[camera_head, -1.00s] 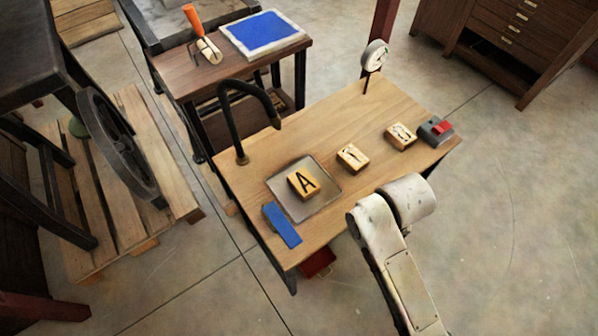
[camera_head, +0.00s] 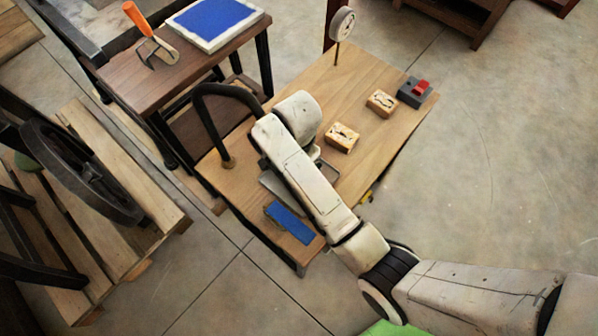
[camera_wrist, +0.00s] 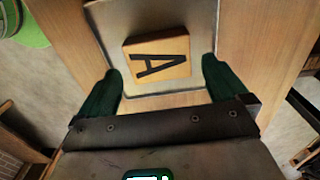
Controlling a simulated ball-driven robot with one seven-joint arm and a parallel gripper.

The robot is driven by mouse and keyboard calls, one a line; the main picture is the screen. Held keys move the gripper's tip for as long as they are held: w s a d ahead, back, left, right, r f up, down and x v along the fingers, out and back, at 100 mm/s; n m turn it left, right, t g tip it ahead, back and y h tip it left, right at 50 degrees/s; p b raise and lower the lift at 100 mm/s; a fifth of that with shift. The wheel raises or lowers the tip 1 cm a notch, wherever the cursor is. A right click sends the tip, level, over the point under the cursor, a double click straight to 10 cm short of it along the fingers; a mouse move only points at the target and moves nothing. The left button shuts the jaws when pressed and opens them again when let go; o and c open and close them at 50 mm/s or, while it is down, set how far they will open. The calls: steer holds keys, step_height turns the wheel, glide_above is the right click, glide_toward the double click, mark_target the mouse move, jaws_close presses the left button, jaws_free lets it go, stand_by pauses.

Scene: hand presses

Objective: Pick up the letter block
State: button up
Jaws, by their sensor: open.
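The letter block (camera_wrist: 157,55) is a pale wooden block with a black A on its top. In the wrist view it lies on the grey metal plate (camera_wrist: 112,22) on the wooden table. My gripper (camera_wrist: 163,72) is open, with its two dark green fingers apart on either side of the near part of the block in the picture. Whether the fingers are above the block or level with it I cannot tell. In the head view my arm hides the block and my gripper; only an edge of the plate (camera_head: 274,188) shows.
Two picture blocks (camera_head: 341,138) (camera_head: 382,103) and a grey box with a red top (camera_head: 414,92) stand further along the table. A blue strip (camera_head: 290,222) lies near the front corner.

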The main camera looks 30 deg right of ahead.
steer(key=shift+d+f+p, duration=0.15)
steer(key=shift+f, duration=1.25)
steer(key=shift+d+f+p, duration=0.1)
steer(key=shift+f+p, duration=0.05)
steer(key=shift+f, duration=1.2)
steer(key=shift+r, duration=0.1)
steer(key=c, duration=0.8)
